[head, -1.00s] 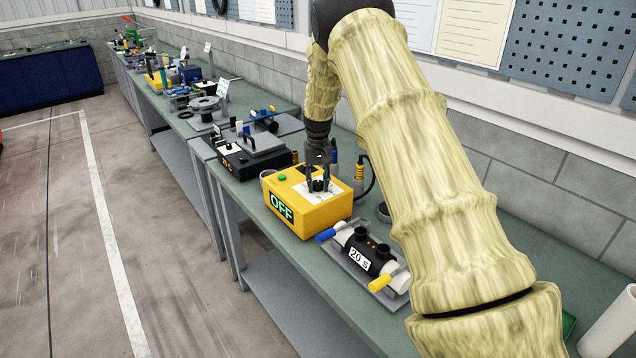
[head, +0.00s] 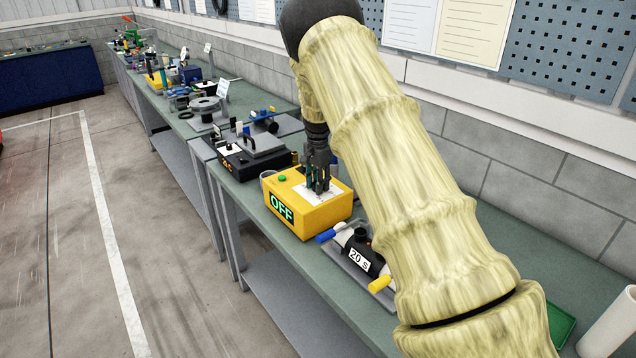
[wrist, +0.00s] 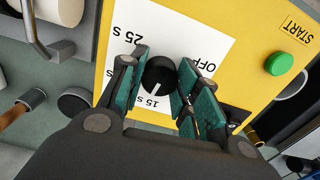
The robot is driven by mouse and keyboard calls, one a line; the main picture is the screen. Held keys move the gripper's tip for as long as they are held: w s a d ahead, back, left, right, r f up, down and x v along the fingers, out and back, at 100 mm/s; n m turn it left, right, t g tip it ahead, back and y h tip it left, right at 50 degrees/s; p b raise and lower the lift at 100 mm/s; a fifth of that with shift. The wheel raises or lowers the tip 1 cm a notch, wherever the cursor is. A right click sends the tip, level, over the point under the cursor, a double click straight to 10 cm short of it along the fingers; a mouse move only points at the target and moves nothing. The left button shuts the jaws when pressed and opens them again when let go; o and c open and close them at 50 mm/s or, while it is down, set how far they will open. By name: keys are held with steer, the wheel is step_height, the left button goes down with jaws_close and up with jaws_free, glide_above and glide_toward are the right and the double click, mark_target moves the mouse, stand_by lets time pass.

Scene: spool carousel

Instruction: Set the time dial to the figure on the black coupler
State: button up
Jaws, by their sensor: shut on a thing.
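The yellow timer box (head: 315,216) stands on the bench with a green OFF display (head: 281,208). Its round black time dial (wrist: 159,75) shows in the wrist view on a white scale plate (wrist: 180,35). The dial's white pointer line points at the 15 S mark; 25 S and OFF marks also show, and other parts of the scale are hidden by my fingers. My gripper (wrist: 163,64) is shut on the dial, one green-padded finger either side; it also shows over the box in the head view (head: 319,182). The black coupler (head: 363,250) carries a white 20 S label (head: 359,259).
A green START button (wrist: 279,63) sits on the box. The coupler lies in a fixture with blue (head: 325,236) and yellow (head: 380,284) handles, beside the box and partly behind my arm. A black device (head: 250,160) stands on the bench beyond the box.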

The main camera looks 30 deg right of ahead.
steer(key=m, duration=0.5)
steer(key=shift+d+r+m+p, duration=0.1)
steer(key=shift+r+m+p, duration=0.05)
steer(key=shift+m+p, duration=0.15)
steer(key=shift+m, duration=2.3)
steer(key=o, duration=1.1)
steer(key=shift+c, duration=0.2)
step_height(320, 180, up, 12)
